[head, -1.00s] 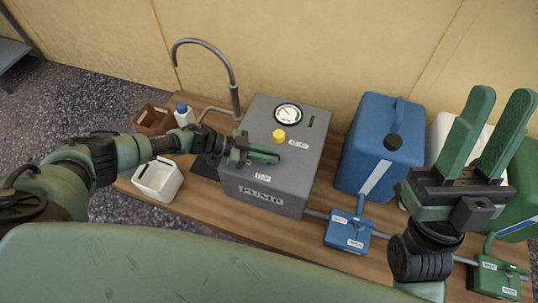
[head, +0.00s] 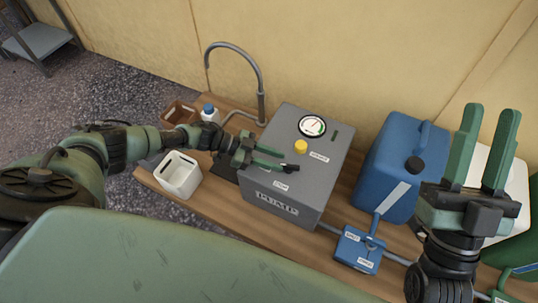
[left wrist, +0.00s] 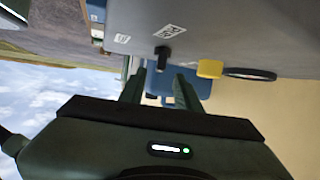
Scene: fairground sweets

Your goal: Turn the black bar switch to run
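The black bar switch (head: 300,174) sits on top of the grey pump box (head: 283,207), between two small white labels. One label (head: 280,186) lies nearer the front and the other (head: 319,156) nearer the yellow knob; their words are too small to read surely. My left gripper (head: 284,161) is open and empty over the box top, its fingertips pointing at the switch. In the left wrist view the switch (left wrist: 163,56) stands just beyond the gap between the fingers (left wrist: 160,75), apparently not touched. My right gripper (head: 484,148) is open and empty, raised at the right.
A yellow knob (head: 301,146) and a round gauge (head: 312,126) are on the box behind the switch. A curved tap (head: 258,75) stands to the left. A white bin (head: 180,175) is under my left arm. A blue jerrycan (head: 394,165) and blue valve box (head: 359,249) stand right.

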